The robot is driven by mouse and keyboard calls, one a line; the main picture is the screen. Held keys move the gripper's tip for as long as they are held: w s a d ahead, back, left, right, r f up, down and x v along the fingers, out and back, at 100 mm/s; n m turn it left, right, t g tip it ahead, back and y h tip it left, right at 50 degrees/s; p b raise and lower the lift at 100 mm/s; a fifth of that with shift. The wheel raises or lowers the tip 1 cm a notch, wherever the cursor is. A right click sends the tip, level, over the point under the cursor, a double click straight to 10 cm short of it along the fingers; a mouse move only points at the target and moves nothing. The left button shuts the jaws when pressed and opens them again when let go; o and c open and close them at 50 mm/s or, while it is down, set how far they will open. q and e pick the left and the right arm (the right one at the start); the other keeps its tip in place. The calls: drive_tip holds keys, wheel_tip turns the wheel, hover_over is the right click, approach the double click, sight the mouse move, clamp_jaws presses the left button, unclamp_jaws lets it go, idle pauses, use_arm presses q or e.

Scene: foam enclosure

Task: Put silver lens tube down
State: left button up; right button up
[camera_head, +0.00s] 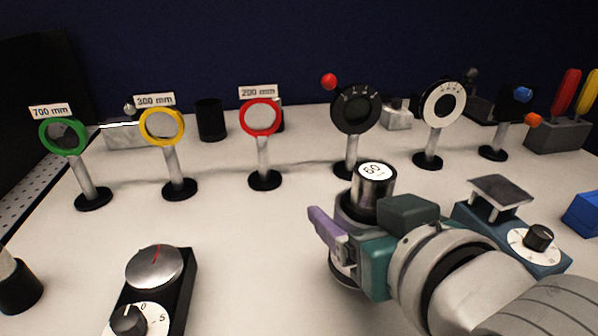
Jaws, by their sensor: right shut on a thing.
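The silver lens tube (373,190) is an upright shiny cylinder with a white top label that seems to read 60, right of the centre of the table. My right gripper (358,213) comes in from the lower right and is shut around the tube. Its purple and teal parts hide the tube's lower portion. A round metal edge shows below the gripper, close to the table, and I cannot tell whether the tube touches the table. My left gripper is not in view.
Green (63,135), yellow (162,127) and red (261,118) ringed lenses stand in a row behind, with dark mounts (356,109) farther right. A black dial box (160,285) stands front left, a teal dial box (515,235) right. The table's middle (235,235) is clear.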

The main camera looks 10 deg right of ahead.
drive_tip(key=shift+f+b, duration=0.6)
drive_tip(key=shift+f, duration=1.4)
drive_tip(key=shift+f, duration=0.1)
drive_tip(key=o, duration=1.5)
drive_tip(key=shift+f, duration=0.1)
drive_tip(key=shift+r, duration=0.3)
drive_tip(key=p+v, duration=0.1)
drive_tip(key=v, duration=1)
drive_tip(key=shift+s+d+p, duration=0.1)
drive_tip(key=shift+s+p, duration=0.25)
drive_tip(key=shift+p, duration=0.05)
drive_tip(key=s+d+f+g, duration=0.2)
drive_tip(key=s+d+f+g+h, duration=0.1)
drive_tip(key=s+d+f+g, duration=0.1)
drive_tip(key=g, duration=0.1)
drive_tip(key=shift+s+d, duration=0.1)
drive_tip(key=shift+d, duration=0.3)
drive_tip(key=s+d+f+g, duration=0.1)
drive_tip(key=s+g, duration=0.3)
drive_tip(key=s, duration=0.2)
drive_tip(key=shift+s+d+n+g, duration=0.15)
drive_tip(key=shift+d+n+g, duration=0.05)
drive_tip(key=shift+n+g, duration=0.2)
